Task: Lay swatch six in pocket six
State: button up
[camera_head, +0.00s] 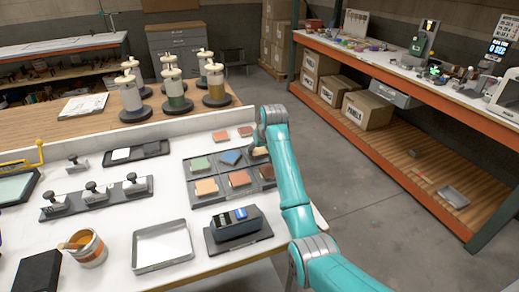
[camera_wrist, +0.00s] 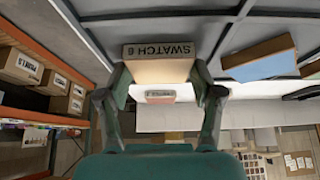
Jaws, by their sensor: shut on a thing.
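My gripper (camera_head: 259,144) is at the back right pocket of the dark grey swatch tray (camera_head: 222,173). In the wrist view its two fingers (camera_wrist: 162,76) are shut on a pale peach swatch (camera_wrist: 160,70), whose edge label reads SWATCH 6. The swatch is over or in a grey pocket; I cannot tell whether it touches the floor. A blue swatch (camera_head: 230,157) lies turned askew in the adjoining pocket; it also shows in the wrist view (camera_wrist: 258,66). The other pockets hold green (camera_head: 200,163), tan (camera_head: 206,187), brown (camera_head: 239,179) and red-brown (camera_head: 266,172) swatches.
Two loose reddish swatches (camera_head: 220,135) (camera_head: 245,131) lie behind the tray. A dark boxy device (camera_head: 236,226) and an empty metal tray (camera_head: 162,246) stand in front. Pump-topped canisters (camera_head: 176,92) stand at the back. An open can (camera_head: 85,247) is at the left front.

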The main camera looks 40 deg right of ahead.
jog(key=o, duration=1)
jog(key=shift+o, duration=0.2)
jog(key=shift+s+r, duration=0.2)
jog(key=shift+r, duration=0.3)
jog(key=v, duration=1.1)
